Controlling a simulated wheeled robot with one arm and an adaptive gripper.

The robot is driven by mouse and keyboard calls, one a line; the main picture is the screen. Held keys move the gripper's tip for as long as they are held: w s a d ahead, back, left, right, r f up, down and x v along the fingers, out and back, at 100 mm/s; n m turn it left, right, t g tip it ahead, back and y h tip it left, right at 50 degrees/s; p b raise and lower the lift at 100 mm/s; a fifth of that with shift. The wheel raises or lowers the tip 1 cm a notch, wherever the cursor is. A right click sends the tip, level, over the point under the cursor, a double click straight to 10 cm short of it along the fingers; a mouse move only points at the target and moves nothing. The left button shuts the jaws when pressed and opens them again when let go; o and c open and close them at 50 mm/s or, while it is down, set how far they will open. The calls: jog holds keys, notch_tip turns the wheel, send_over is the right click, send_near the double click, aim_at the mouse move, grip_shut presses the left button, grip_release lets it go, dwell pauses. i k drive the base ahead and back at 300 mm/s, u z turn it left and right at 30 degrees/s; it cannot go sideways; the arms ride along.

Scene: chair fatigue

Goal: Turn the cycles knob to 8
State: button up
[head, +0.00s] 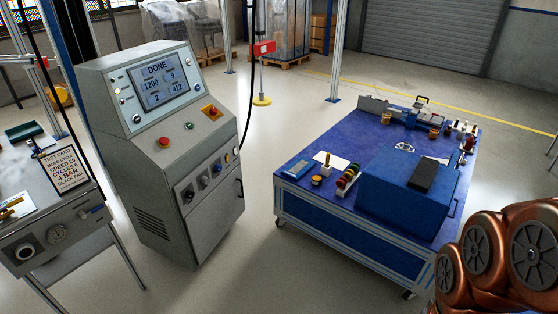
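A grey control console (165,150) stands left of centre. Its screen (157,84) reads DONE with the numbers 1200, 9, 2 and 412; the small labels are unreadable. The lower front panel carries a row of knobs: a left knob (188,194), a middle knob (203,182) and a right knob (217,168). I cannot tell which is the cycles knob or where each points. A test card (64,169) on the left bench lists mode, speed, cycles and bar; its small figures are hard to read. My gripper is not in view; copper-coloured links of my arm show at lower right.
Red and green buttons and a red emergency stop (211,112) sit on the console's sloping shelf. The left bench (60,275) stands close beside it. A blue wheeled table (320,215) with parts stands to the right. Floor (235,270) is clear between them.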

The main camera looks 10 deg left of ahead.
aim_at(218, 169)
jog(key=z, duration=0.25)
jog(key=i, duration=2.35)
jog(key=u, duration=3.55)
